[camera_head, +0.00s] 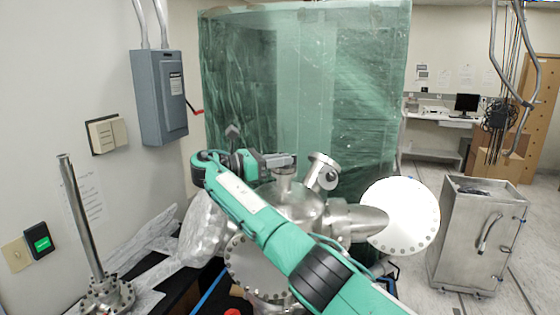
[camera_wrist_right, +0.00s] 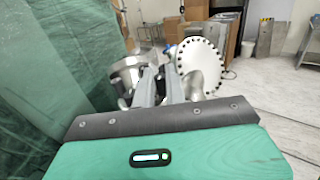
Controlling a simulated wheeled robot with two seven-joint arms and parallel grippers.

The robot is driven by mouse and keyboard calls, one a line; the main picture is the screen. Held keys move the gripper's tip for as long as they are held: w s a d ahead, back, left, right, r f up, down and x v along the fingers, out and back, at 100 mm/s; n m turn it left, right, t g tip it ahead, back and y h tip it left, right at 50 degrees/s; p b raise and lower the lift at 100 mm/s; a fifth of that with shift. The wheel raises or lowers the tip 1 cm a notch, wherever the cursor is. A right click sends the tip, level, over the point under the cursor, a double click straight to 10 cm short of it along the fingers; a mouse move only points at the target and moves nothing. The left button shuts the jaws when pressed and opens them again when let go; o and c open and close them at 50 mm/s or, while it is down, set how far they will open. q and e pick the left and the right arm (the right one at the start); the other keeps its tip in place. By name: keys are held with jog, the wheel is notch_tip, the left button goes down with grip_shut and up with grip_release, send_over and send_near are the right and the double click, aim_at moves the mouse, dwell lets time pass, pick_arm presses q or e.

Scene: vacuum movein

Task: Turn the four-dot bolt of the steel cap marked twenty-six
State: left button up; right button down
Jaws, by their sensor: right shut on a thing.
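The steel vacuum chamber (camera_head: 290,205) stands in the middle of the head view, partly hidden behind my right arm. Its ports include a short upright one (camera_head: 284,173), a tilted one (camera_head: 322,172) and a large bolted disc (camera_head: 400,215), also in the wrist view (camera_wrist_right: 199,66). I cannot read a twenty-six or bolt dots on any cap. My right gripper (camera_head: 291,160) reaches right, by the top ports. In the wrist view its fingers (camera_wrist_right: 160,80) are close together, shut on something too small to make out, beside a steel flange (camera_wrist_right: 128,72). My left gripper is out of view.
A green translucent curtain (camera_head: 300,80) hangs behind the chamber. A steel tube on a flange (camera_head: 82,220) stands at the left, near crumpled foil. A metal cabinet (camera_head: 470,235) stands at the right on open floor. A grey switch box (camera_head: 160,97) is on the left wall.

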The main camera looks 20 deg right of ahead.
jog(key=c, duration=1.7)
grip_release()
jog(key=shift+s+n+t, duration=0.1)
jog(key=shift+n+t, duration=0.3)
jog(key=shift+t, duration=0.2)
